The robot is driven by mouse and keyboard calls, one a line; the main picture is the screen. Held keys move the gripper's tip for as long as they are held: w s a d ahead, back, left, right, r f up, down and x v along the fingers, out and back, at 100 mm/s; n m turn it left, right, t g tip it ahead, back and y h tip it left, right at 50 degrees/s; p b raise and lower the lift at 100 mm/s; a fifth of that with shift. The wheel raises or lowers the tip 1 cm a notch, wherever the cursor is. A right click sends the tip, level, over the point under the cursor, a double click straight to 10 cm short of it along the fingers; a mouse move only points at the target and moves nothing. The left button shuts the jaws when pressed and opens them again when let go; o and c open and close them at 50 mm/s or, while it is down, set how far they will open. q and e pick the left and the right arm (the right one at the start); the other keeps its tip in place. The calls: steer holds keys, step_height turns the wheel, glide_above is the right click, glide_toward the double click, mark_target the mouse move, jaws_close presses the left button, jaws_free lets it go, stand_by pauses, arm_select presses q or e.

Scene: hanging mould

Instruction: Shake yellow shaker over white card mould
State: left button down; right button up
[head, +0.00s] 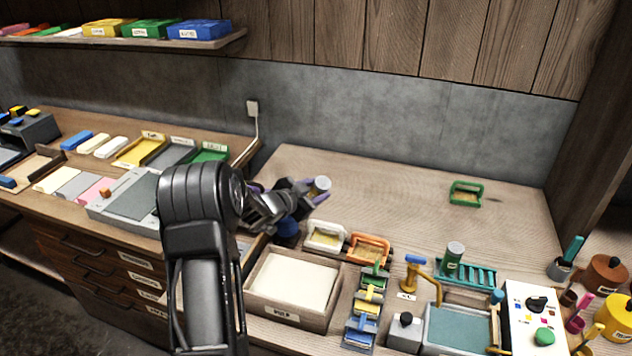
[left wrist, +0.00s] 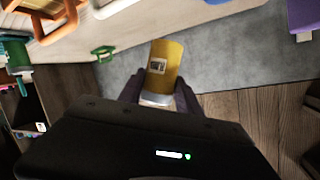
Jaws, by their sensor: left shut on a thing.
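My left gripper (head: 312,192) is shut on the yellow shaker (left wrist: 163,68) and holds it up over the workbench. In the left wrist view the shaker's yellow body and small label show between the dark fingers (left wrist: 160,95). In the head view only a small pale end of the shaker (head: 321,185) shows past the fingers. The white card mould (head: 325,236) has a white frame with a yellowish middle and is below the gripper in the picture, apart from the shaker. My right gripper is not in view.
An orange mould (head: 369,248) is right of the white one. A green mould (head: 466,193) is farther back. The pulp tray (head: 291,284) is in front. The bench's back middle is clear.

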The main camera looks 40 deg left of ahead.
arm_select(q)
steer(key=shift+r+n+h+p, duration=0.3)
steer(key=shift+r+n+p, duration=0.25)
steer(key=shift+p, duration=0.55)
steer(key=shift+a+f+n+h+b, duration=0.1)
steer(key=shift+f+n+h+b, duration=0.2)
steer(key=shift+n+b, duration=0.15)
steer(key=shift+r+n+g+h, duration=0.15)
steer(key=shift+n+g+h, duration=0.3)
steer(key=shift+n, duration=0.25)
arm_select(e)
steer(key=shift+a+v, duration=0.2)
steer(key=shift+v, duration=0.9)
